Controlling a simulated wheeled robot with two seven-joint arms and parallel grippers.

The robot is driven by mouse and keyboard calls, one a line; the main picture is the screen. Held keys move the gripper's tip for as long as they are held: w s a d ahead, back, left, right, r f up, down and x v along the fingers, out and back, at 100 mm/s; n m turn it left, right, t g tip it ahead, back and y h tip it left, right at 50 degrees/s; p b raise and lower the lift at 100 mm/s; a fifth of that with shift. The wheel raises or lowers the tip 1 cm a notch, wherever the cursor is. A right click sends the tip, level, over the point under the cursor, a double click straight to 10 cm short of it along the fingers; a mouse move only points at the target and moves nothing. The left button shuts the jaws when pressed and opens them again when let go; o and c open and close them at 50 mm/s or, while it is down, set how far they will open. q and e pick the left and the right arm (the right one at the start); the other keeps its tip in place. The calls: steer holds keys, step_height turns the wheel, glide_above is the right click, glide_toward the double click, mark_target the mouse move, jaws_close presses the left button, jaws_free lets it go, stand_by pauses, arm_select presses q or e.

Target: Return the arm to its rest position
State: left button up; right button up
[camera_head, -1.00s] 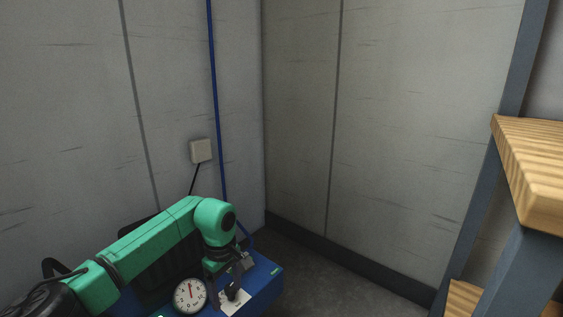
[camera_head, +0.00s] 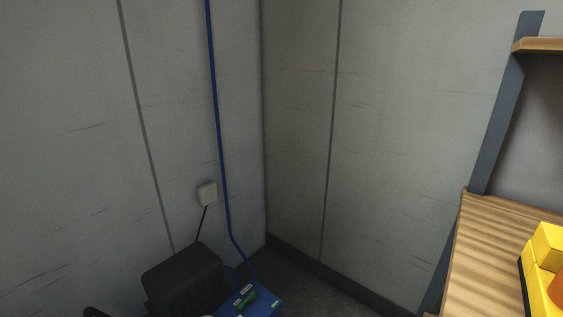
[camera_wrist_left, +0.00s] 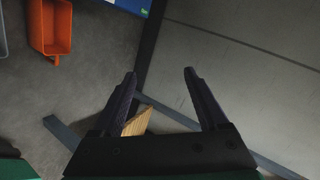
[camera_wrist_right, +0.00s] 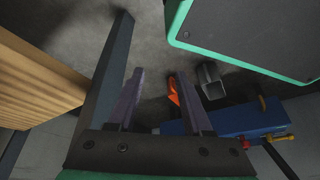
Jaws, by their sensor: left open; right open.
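My left gripper (camera_wrist_left: 160,73) shows in the left wrist view, open with nothing between its fingers. Grey floor and wall lie beyond it. My right gripper (camera_wrist_right: 160,73) shows in the right wrist view, also open and empty, with floor and an orange item beyond its fingers. Neither gripper shows in the head view. There, a blue machine (camera_head: 264,304) with a black box (camera_head: 183,278) beside it stands at the bottom left, cut off by the frame edge.
A wooden shelf (camera_head: 480,230) with a yellow item (camera_head: 547,245) stands at the right. Wood (camera_wrist_right: 40,85) and a grey post (camera_wrist_right: 110,70) are close left of my right gripper. An orange bin (camera_wrist_left: 50,25) lies beyond the left one.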

arm_select(q)
steer(key=s+a+f+n+g+y+p, duration=0.2)
steer(key=s+a+f+n, duration=0.15)
steer(key=s, duration=0.35)
steer(key=s+a+f+n+g+y+p, duration=0.1)
steer(key=s+a+f+n+p, duration=0.2)
steer(key=s, duration=0.4)
steer(key=s+a+f+n+g+y+p, duration=0.1)
steer(key=s+a+f+n+g+y, duration=0.1)
steer(key=s+a+n, duration=0.4)
steer(key=s+f+n+g+p, duration=0.1)
steer(key=s+n+g, duration=0.1)
steer(key=s, duration=0.9)
steer(key=s+f+n+g+y+p, duration=0.1)
steer(key=s+n+g+p, duration=0.1)
steer(key=s, duration=0.9)
steer(key=shift+a+f+n+g, duration=0.15)
steer(key=shift+a+n+g, duration=0.2)
steer(key=shift+n, duration=0.5)
arm_select(e)
steer(key=s+d+r+g+h, duration=0.1)
steer(key=s+d+r+g, duration=0.2)
steer(key=s, duration=0.6)
step_height(320, 180, up, 4)
steer(key=shift+s+d+f+g+h, duration=0.15)
steer(key=shift+s+d+g+h, duration=0.15)
steer(key=shift+d, duration=0.9)
